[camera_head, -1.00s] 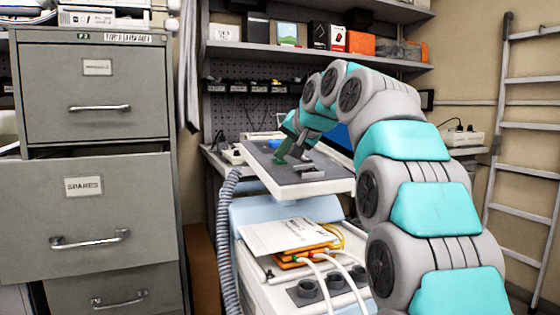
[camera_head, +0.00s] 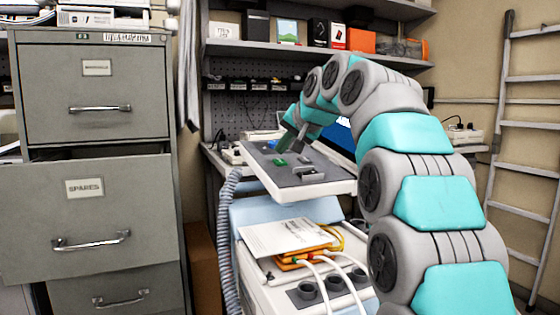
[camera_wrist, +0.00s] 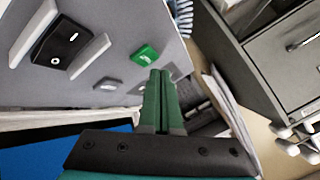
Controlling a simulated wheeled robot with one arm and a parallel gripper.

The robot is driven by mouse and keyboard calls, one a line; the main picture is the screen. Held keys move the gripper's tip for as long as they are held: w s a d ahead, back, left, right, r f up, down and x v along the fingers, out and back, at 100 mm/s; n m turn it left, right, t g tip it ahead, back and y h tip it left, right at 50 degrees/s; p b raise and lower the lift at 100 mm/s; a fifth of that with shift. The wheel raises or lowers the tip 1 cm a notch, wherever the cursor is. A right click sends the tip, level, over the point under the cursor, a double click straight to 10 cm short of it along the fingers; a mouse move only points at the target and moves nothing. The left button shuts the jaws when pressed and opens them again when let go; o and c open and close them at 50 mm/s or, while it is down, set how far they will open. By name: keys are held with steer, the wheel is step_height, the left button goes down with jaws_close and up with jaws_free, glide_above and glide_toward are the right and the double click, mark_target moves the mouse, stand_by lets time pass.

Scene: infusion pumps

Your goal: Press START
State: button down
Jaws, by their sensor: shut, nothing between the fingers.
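A green button (camera_head: 281,162) sits on the grey top of the tilted panel (camera_head: 262,170). In the wrist view the green button (camera_wrist: 145,54) lies just beyond my fingertips, with a pale mark on it too small to read. My gripper (camera_head: 299,148) is over the panel, slightly right of the green button in the head view. In the wrist view my gripper (camera_wrist: 160,73) has its two green fingers together, with nothing between them. The tips look close to the button, but I cannot tell whether they touch.
A black rocker switch (camera_wrist: 62,45) between light guards is on the same panel. A blue part (camera_head: 272,145) lies behind the green button. Below are papers (camera_head: 285,238) and white tubes. A grey filing cabinet (camera_head: 90,215) with a pulled-out drawer stands left.

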mark_target(285, 169)
steer(key=r+p, duration=0.2)
steer(key=r, duration=0.1)
steer(key=s+r+p, duration=0.1)
steer(key=shift+d+r+p, duration=0.2)
steer(key=shift+r+p, duration=0.1)
steer(key=shift+r, duration=0.05)
stand_by(0.5)
